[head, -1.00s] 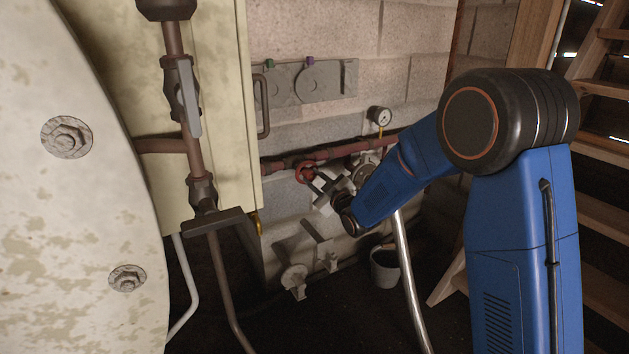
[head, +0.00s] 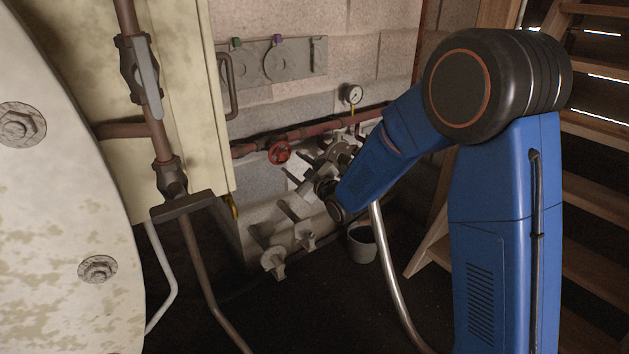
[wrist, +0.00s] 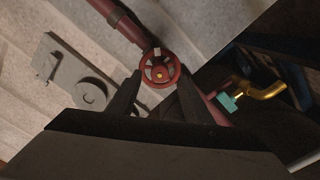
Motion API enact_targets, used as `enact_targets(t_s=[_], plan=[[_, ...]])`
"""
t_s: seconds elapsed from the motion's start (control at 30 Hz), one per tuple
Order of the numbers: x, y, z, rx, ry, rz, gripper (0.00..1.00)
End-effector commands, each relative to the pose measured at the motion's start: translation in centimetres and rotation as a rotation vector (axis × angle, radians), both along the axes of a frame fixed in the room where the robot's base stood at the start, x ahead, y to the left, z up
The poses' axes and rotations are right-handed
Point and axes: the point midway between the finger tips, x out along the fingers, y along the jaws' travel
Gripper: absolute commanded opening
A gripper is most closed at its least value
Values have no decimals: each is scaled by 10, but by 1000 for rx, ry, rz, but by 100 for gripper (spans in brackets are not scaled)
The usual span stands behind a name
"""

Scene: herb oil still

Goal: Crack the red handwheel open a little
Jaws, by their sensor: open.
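The red handwheel (head: 279,152) sits on the red pipe along the block wall, left of my gripper in the head view. My gripper (wrist: 155,84) is open, with one dark finger on each side of the wheel's lower part in that picture. In the head view my gripper (head: 296,170) is close to the wheel, to its lower right. I cannot tell whether the fingers touch the wheel.
A pressure gauge (head: 353,94) stands on the pipe to the right. A grey wall panel (head: 272,63) hangs above. A cream cabinet (head: 185,60) is at the left. A bucket (head: 361,244) stands on the floor. A brass spout with a teal part (wrist: 262,91) shows in the wrist view.

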Motion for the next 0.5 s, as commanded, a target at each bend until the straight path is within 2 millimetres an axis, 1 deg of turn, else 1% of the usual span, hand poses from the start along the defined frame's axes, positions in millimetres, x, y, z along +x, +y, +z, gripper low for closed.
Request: enact_targets(t_s=[0.03, 0.2, 0.5], plan=[[-9, -6, 1, 0, 0, -1, 46], [-38, -25, 0, 0, 0, 1, 46], [-84, -56, 0, -1, -1, 0, 46]])
